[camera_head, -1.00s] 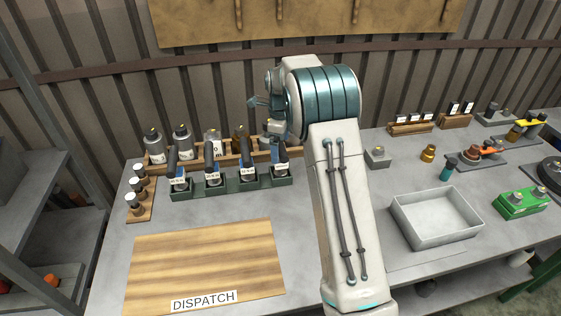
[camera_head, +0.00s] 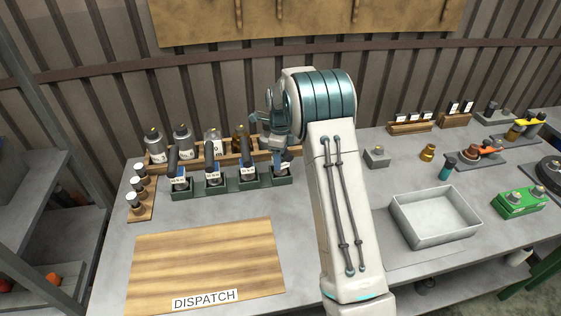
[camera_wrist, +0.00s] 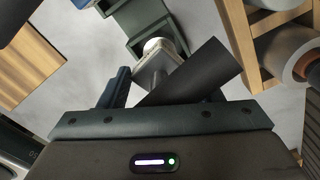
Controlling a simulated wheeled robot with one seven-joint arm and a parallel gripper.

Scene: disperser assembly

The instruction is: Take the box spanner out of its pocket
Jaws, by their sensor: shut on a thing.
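The tool taken as the box spanner (camera_head: 283,168) is in the rightmost pocket of the dark green rack (camera_head: 222,190). A white label shows on its pocket end. My gripper (camera_head: 281,151) is down at its upper part and shut on it. In the wrist view a dark bar-shaped handle (camera_wrist: 205,72) slants across in front of the gripper, with a pale metallic block (camera_wrist: 160,62) by the rack pocket beyond it. The exact grip contact is partly hidden. The spanner's lower end is hidden in the pocket.
Several more dark-handled tools (camera_head: 212,165) stand in the pockets to the left. Bottles (camera_head: 183,140) in a wooden rack stand close behind. A wooden dispatch board (camera_head: 208,265) lies in front, clear on top. A grey tray (camera_head: 436,216) stands to the right of my arm.

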